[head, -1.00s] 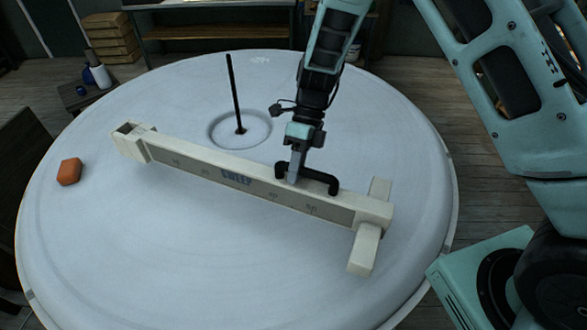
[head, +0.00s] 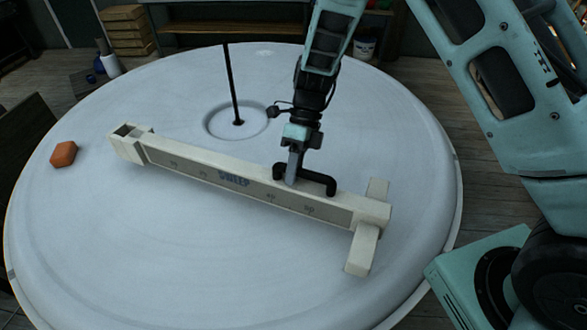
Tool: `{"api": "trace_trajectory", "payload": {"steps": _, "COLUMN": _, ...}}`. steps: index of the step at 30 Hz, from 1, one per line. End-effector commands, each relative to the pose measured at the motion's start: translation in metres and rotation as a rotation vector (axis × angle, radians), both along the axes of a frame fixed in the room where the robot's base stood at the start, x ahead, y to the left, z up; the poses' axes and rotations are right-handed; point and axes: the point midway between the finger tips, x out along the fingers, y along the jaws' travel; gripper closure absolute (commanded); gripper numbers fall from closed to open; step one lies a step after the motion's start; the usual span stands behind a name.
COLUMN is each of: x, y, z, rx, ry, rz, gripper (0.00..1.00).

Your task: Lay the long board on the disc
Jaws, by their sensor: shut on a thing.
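The long board (head: 215,174) is a cream beam with a grey marked face reading "SWEEP", a square socket at its left end and a crosspiece at its right end. It spans the front half of the large pale round disc (head: 120,250). My gripper (head: 292,183) is shut on the board right of its middle, at the black handle on top. I cannot tell whether the board touches the disc or hangs just above it. A thin black rod (head: 231,85) stands upright from the ringed hollow at the disc's centre, behind the board and apart from it.
An orange block (head: 64,154) sits on the disc near its left edge. Wooden boxes (head: 125,33), a bench (head: 225,22) and a white bucket (head: 366,47) stand behind the disc. The disc's front left is clear.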

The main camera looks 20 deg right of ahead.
Motion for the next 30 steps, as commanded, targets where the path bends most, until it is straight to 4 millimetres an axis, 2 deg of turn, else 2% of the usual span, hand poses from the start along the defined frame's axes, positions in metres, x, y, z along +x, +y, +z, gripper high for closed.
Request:
{"api": "trace_trajectory", "payload": {"steps": 13, "x": 0.0, "y": 0.001, "z": -0.034, "rx": 0.002, "ry": -0.001, "rz": 0.0, "gripper": 1.0}}
{"api": "trace_trajectory", "payload": {"steps": 30, "x": 0.0, "y": 0.001, "z": -0.038, "rx": 0.003, "ry": -0.001, "rz": 0.0, "gripper": 1.0}}
